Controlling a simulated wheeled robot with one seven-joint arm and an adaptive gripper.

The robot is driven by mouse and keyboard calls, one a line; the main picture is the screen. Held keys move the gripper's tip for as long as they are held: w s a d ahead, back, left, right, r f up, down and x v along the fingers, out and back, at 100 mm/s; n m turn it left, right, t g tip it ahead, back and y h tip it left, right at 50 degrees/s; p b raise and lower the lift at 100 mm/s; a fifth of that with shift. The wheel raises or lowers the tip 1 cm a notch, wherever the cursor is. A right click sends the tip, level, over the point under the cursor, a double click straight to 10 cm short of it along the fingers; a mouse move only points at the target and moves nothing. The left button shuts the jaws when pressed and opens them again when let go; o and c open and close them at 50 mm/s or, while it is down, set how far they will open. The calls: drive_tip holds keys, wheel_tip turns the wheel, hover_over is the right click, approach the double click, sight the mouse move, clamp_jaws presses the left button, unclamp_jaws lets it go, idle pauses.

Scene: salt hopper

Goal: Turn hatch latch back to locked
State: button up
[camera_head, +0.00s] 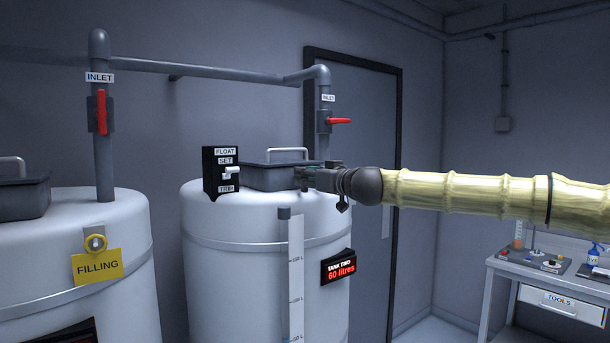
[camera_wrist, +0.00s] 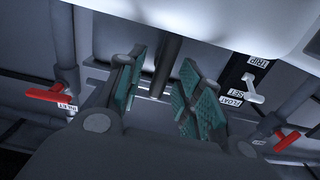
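The dark grey hatch (camera_head: 262,176) with a pale handle bar (camera_head: 287,152) sits on top of the white right-hand tank (camera_head: 230,270). My gripper (camera_head: 303,178) reaches in from the right, its fingertips at the hatch's right end. In the wrist view its two teal-padded fingers (camera_wrist: 165,92) are spread apart. A dark upright bar (camera_wrist: 168,60) shows in the gap between them. I cannot tell whether it is the latch or whether it touches a finger. The hatch latch is not clearly visible in the head view; my gripper covers that area.
A black FLOAT switch box (camera_head: 222,172) with a white lever stands left of the hatch. A grey inlet pipe with a red valve handle (camera_head: 339,121) rises behind the gripper. The left tank (camera_head: 60,240) bears a yellow FILLING tag (camera_head: 98,267). A tool bench (camera_head: 520,271) stands at right.

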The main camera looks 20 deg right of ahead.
drive_tip(key=shift+x, duration=0.8)
clamp_jaws()
